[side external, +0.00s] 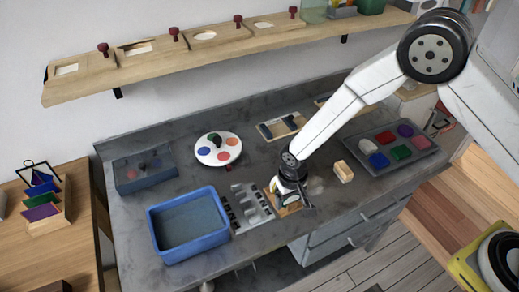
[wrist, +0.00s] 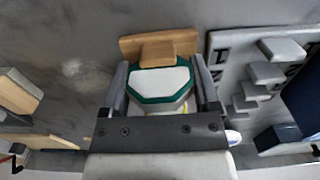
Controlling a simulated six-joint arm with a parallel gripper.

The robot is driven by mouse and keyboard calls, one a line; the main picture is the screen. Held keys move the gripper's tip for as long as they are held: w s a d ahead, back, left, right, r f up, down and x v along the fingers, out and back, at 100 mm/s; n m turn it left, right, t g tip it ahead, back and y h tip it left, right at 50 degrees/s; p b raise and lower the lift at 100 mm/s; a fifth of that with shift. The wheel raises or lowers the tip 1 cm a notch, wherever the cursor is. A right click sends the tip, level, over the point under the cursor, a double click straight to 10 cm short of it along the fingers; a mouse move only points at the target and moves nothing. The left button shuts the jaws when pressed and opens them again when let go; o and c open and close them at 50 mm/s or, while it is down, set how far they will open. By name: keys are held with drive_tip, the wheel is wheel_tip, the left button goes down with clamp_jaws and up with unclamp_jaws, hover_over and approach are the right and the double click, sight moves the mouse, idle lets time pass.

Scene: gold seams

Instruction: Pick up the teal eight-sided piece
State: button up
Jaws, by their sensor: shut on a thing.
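The teal eight-sided piece (wrist: 160,84) shows in the wrist view as a pale top face with a teal rim. My gripper (wrist: 160,78) is shut on it, with one dark finger at its left and one at its right. A light wooden part (wrist: 160,44) stands just beyond the piece; I cannot tell whether they touch. In the side external view my gripper (side external: 289,203) is low over the counter at a wooden item, and the piece is too small and covered to make out there. Whether it is clear of the surface cannot be told.
A grey slotted rack (side external: 247,206) stands close left of my gripper, with a blue tray (side external: 188,224) beyond it. A small wooden block (side external: 343,171) is to the right. A round colour palette (side external: 218,149) and a tray of coloured pads (side external: 390,148) lie farther back.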

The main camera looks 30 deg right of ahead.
drive_tip(key=shift+r, duration=0.45)
drive_tip(key=s+d+r, duration=0.2)
drive_tip(key=s+r, duration=0.4)
drive_tip(key=s+d+r, duration=0.2)
drive_tip(key=s+r, duration=0.4)
drive_tip(key=s, duration=0.1)
drive_tip(key=shift+d, duration=0.4)
drive_tip(key=shift+s, duration=0.1)
drive_tip(key=w+a+n, duration=0.1)
drive_tip(key=w+a, duration=0.4)
drive_tip(key=a, duration=0.4)
drive_tip(key=w+a+f+n, duration=0.1)
drive_tip(key=w+a, duration=0.5)
drive_tip(key=a, duration=0.3)
drive_tip(key=w+a+n, duration=0.2)
drive_tip(key=w+a, duration=0.4)
drive_tip(key=a, duration=0.3)
drive_tip(key=shift+w+a+f, duration=0.15)
drive_tip(key=shift+w+f, duration=0.05)
drive_tip(key=shift+f, duration=0.2)
